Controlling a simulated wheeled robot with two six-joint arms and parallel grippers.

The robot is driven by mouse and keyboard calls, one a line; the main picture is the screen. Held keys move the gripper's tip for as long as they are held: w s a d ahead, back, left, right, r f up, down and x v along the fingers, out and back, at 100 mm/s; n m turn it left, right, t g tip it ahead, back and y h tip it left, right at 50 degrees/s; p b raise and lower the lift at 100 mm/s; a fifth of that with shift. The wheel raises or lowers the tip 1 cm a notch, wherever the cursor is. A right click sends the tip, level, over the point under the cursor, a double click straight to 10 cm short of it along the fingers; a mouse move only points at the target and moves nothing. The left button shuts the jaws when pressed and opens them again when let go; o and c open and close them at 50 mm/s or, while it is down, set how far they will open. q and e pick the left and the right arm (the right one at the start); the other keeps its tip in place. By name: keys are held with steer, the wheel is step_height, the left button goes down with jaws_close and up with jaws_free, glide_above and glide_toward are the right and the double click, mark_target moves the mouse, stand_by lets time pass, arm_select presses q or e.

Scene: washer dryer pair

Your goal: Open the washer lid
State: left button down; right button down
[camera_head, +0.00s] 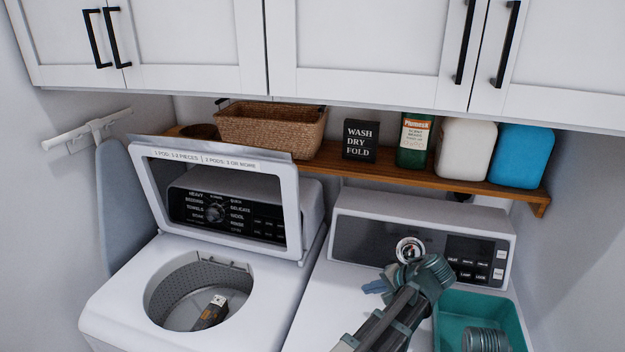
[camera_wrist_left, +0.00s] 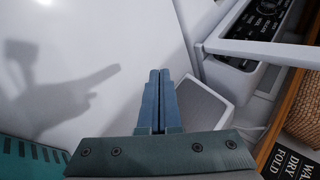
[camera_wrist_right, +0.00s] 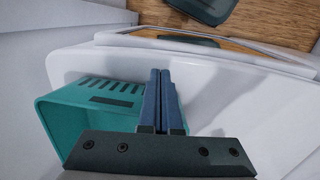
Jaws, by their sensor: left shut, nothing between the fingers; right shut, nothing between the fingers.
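The washer (camera_head: 120,305) stands at the left in the head view, its round drum opening uncovered. Its lid (camera_head: 293,210), a white frame with a clear window, stands raised and tilted back before the washer's control panel. A dark item with a light end (camera_head: 211,312) lies in the drum. My left gripper (camera_head: 374,287) is shut and empty above the dryer top, right of the lid and apart from it. In the left wrist view its fingers (camera_wrist_left: 160,74) are together, with the lid frame (camera_wrist_left: 265,50) at upper right. My right gripper (camera_wrist_right: 161,72) is shut and empty beside a teal basket (camera_wrist_right: 50,125).
The dryer (camera_head: 345,210) stands right of the washer, with the teal basket (camera_head: 522,305) on its right side. A wooden shelf (camera_head: 460,182) behind holds a wicker basket (camera_head: 270,130), a sign and several containers. White cabinets (camera_head: 365,50) hang above. An ironing board (camera_head: 120,205) leans at left.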

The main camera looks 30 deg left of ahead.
arm_select(q)
steer(key=w+a+r+n+y+p, duration=0.1)
steer(key=w+a+r+y, duration=0.4)
steer(key=w+a+r, duration=0.35)
steer(key=w+a+r+n+y+p, duration=0.1)
steer(key=w+a+r+y, duration=0.4)
steer(key=a+r, duration=0.55)
steer(key=a, duration=1)
steer(key=s, duration=0.1)
steer(key=s+d, duration=0.1)
steer(key=s, duration=0.1)
steer(key=shift+s+d+f+g+b, duration=0.1)
steer(key=shift+s+f+g+b, duration=0.05)
steer(key=shift+g+b, duration=0.2)
steer(key=s, duration=0.1)
steer(key=s+d, duration=0.1)
steer(key=s, duration=0.3)
steer(key=shift+s+d+f+b, duration=0.25)
steer(key=shift+d+f+b, duration=0.05)
steer(key=shift+d+f, duration=0.1)
